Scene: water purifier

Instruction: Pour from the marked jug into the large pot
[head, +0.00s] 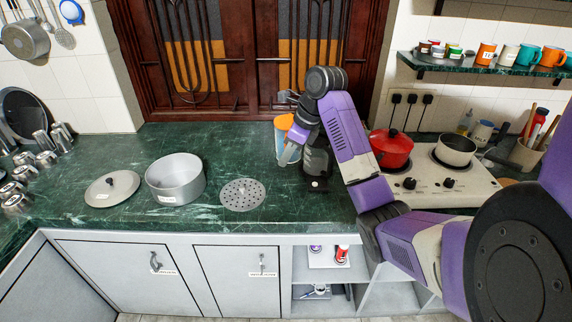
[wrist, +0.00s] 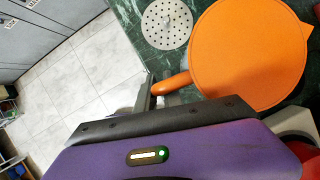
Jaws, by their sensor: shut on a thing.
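The jug has an orange top (head: 284,122) and a pale body, and stands upright at the back of the green counter in the head view, partly behind my arm. I cannot tell whether its base touches the counter. In the wrist view its round orange lid (wrist: 250,50) and orange handle (wrist: 172,84) show from above. My gripper (head: 289,154) is shut on the handle; its grey finger also shows in the wrist view (wrist: 150,98). No marking on the jug is readable. The large pot (head: 175,180) is grey metal, open and labelled, on the counter to the left.
A metal lid (head: 112,188) lies left of the pot and a perforated disc (head: 242,194) lies right of it, between pot and jug. A stove (head: 436,186) with a red pot (head: 391,149) stands right. Wooden shutters rise behind.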

